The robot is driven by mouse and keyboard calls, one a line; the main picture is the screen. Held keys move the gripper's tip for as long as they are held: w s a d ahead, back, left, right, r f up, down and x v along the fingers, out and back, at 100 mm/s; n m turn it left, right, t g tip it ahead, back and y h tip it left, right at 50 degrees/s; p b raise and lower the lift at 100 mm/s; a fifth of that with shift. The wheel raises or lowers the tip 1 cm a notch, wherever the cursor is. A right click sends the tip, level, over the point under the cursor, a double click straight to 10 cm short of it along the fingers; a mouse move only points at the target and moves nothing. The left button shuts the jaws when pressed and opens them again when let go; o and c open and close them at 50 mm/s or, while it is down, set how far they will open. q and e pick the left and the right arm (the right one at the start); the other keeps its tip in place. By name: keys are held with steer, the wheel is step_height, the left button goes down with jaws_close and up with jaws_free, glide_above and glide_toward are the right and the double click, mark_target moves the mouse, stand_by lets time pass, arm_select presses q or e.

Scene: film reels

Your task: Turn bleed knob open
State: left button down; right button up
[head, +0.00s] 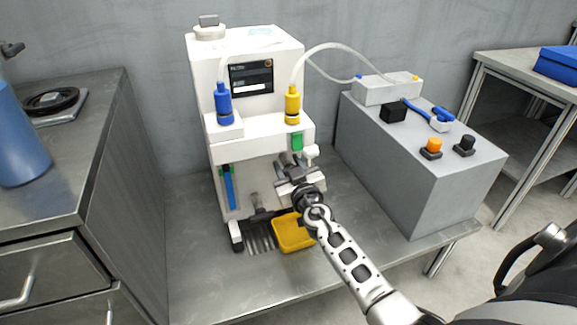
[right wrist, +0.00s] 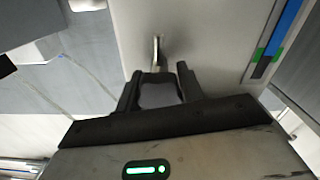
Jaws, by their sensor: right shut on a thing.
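The white machine (head: 255,150) stands upright on the metal table, with a blue and a yellow bottle-like fitting on its front. My right gripper (head: 297,170) is at the lower front of the machine, beneath the green part. In the right wrist view its two dark fingers (right wrist: 158,78) straddle a small metal stem (right wrist: 158,50), which appears to be the bleed knob. The gripper is shut on it, though a gap shows between the fingers. The knob's turn angle cannot be told, and in the head view the gripper hides it. My left gripper is not in view.
A yellow tray (head: 291,234) sits below my right gripper. A white round fitting (head: 311,151) projects just above it. A grey box (head: 415,160) with orange and black buttons stands to the right, joined to the machine by a clear tube (head: 330,45). Clear tabletop lies at front left.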

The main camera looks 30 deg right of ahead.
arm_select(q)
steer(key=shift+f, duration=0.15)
arm_select(e)
steer(key=shift+n, duration=0.3)
steer(key=n, duration=0.6)
steer(key=n+b, duration=0.1)
steer(key=n, duration=0.6)
steer(key=n+b, duration=0.1)
steer(key=n, duration=0.5)
steer(key=shift+a+f+n, duration=0.15)
steer(key=shift+f+n, duration=0.15)
steer(key=shift+n, duration=0.1)
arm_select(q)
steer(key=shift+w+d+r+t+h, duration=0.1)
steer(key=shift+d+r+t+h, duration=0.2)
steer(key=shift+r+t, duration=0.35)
arm_select(e)
steer(key=shift+n, duration=1.1)
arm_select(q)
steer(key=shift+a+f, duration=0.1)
arm_select(e)
steer(key=o, duration=1)
